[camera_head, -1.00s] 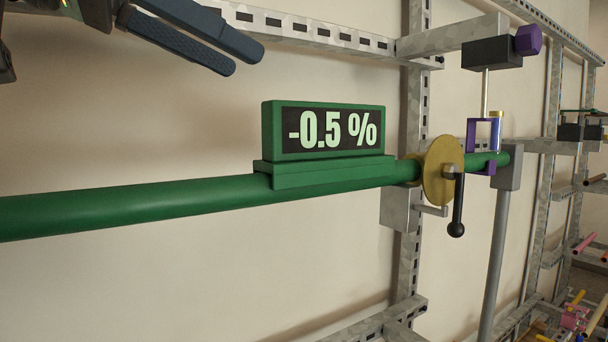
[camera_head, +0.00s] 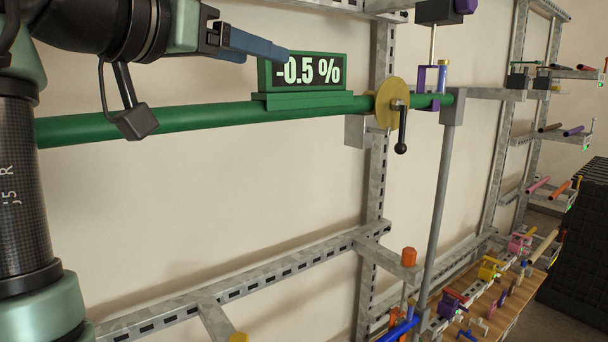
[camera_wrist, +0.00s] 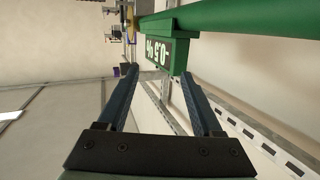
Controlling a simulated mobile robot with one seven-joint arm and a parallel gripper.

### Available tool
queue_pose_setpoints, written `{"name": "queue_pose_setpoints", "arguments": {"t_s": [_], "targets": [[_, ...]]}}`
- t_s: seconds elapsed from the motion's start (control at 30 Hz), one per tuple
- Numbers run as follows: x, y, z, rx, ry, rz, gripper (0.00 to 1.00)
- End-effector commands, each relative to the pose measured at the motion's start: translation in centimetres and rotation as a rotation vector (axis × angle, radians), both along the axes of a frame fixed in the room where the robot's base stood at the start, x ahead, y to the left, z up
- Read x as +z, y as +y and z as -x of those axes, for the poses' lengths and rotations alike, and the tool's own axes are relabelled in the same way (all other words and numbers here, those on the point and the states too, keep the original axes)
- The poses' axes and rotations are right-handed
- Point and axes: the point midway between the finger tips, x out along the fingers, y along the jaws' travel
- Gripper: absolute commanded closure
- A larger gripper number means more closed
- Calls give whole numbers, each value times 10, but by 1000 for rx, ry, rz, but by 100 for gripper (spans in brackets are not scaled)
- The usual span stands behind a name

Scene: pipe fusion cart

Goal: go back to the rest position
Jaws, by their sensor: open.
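My gripper (camera_head: 284,52) is at the upper left of the head view, seen from the side, its fingertips in front of the left edge of the green display box. In the wrist view my gripper (camera_wrist: 156,80) shows two dark fingers spread apart with nothing between them. The green display (camera_head: 306,72) reads "-0.5 %" and sits on the long green pipe (camera_head: 190,118). In the wrist view the display (camera_wrist: 160,52) appears upside down beyond the fingers, apart from them as far as I can see.
A yellow disc with a black-handled crank (camera_head: 391,105) and a purple clamp (camera_head: 431,88) are on the pipe's right end. Metal rails (camera_head: 250,280) run along the wall. Several coloured parts lie on a wooden shelf (camera_head: 505,310) at lower right. A black crate (camera_head: 580,240) stands at the right edge.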

Motion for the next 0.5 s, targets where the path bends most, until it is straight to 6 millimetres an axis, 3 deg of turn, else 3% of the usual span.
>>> {"name": "queue_pose_setpoints", "arguments": {"t_s": [0.1,0.23,0.37,0.5], "targets": [[-16,-20,-11,120,-128,60,33],[-22,-36,2,246,-296,125,33],[-20,-49,38,347,-480,189,33],[-16,-58,90,423,-656,241,33]]}}
